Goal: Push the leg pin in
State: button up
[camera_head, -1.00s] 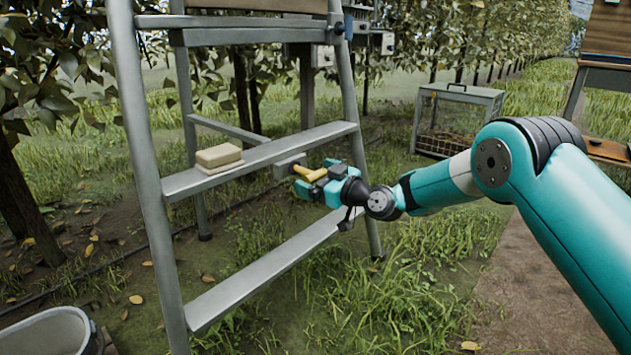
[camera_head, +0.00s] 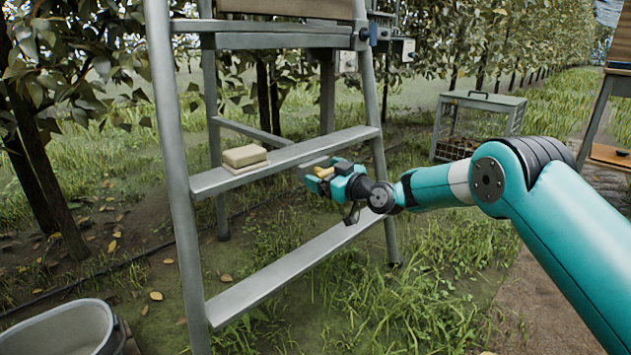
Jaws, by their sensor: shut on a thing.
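The yellow leg pin (camera_head: 323,173) shows as a short yellow piece between the fingers of my gripper (camera_head: 329,181). My gripper is teal and black, and it is shut on the pin. It is close against a grey block (camera_head: 312,162) by the right end of the ladder's middle step (camera_head: 290,155). The fingers cover much of the block and the pin. I cannot tell how far the pin is inside the block.
A beige block (camera_head: 245,158) sits on the left part of the middle step. A grey bucket (camera_head: 65,303) stands at lower left. A wire-sided crate (camera_head: 482,100) stands in the grass behind my arm.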

jog(key=shift+w+a+r, duration=0.1)
jog(key=shift+w+a, duration=0.05)
jog(key=shift+a, duration=0.05)
jog(key=o, duration=1)
jog(key=shift+a, duration=0.1)
jog(key=shift+s+d, duration=0.2)
jog(key=shift+d, duration=0.3)
jog(key=p+v, duration=0.4)
jog(key=v, duration=1.2)
jog(key=shift+s, duration=0.25)
jog(key=shift+d, duration=0.1)
